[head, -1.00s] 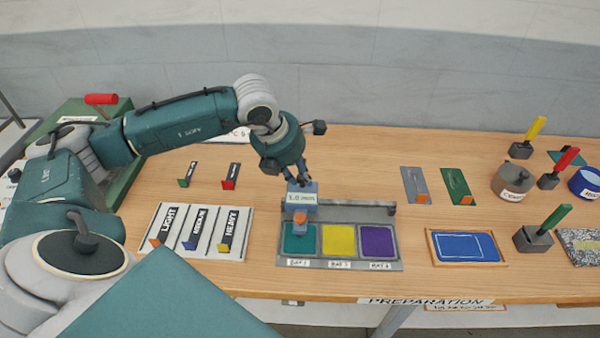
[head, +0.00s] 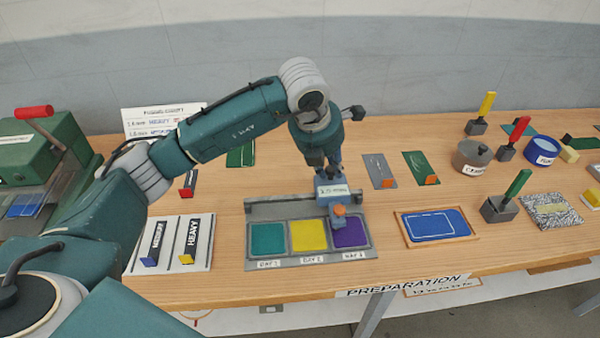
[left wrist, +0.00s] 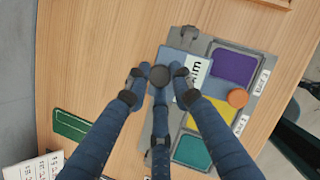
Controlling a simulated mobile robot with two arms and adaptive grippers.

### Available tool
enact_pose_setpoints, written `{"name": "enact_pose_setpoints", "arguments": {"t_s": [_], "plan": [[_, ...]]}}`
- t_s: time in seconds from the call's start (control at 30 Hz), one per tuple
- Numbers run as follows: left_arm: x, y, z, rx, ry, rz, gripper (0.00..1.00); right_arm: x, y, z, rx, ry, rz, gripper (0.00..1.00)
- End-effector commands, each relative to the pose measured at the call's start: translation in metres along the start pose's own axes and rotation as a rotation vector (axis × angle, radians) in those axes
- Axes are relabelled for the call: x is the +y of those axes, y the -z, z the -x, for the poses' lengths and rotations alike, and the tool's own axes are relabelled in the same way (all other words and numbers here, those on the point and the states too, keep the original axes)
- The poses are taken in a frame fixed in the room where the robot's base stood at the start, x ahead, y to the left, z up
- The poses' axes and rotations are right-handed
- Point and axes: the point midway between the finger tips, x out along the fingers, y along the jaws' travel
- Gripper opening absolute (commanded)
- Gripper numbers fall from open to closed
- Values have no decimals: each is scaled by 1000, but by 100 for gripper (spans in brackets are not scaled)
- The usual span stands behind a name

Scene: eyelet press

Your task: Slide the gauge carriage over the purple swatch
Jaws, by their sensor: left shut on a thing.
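The gauge carriage (head: 331,190) is a blue-grey block with a white label and an orange tip, on a rail behind a grey three-swatch tray (head: 262,209). In the head view its tip stands in front of the left part of the purple swatch (head: 353,236). In the left wrist view the tip shows near the border between the purple swatch (left wrist: 233,68) and the yellow swatch (left wrist: 222,108). My left gripper (head: 327,174) is shut on the carriage's top, seen also in the left wrist view (left wrist: 160,78). My right gripper is not in view.
The teal swatch (head: 267,239) and yellow swatch (head: 308,235) lie left of the purple one. A blue framed panel (head: 437,223) lies to the right. Grey and green strips (head: 421,167) lie behind it. The green-handled block (head: 499,208) stands farther right.

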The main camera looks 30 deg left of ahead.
Motion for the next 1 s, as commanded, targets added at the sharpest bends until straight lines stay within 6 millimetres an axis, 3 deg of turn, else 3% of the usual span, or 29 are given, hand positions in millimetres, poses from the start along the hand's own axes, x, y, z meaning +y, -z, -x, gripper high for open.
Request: {"name": "enact_pose_setpoints", "arguments": {"t_s": [0.2,0.67,0.7,0.77,1.0], "plan": [[-19,-21,-6,-9,-1,1,0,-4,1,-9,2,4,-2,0],[-24,-27,-6,-14,1,3,0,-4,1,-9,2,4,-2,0],[-24,-27,-6,-15,2,2,30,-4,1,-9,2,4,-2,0],[-24,-27,-6,-15,2,2,41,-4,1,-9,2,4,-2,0],[-23,-24,-8,-7,0,1,41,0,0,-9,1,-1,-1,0]]}}
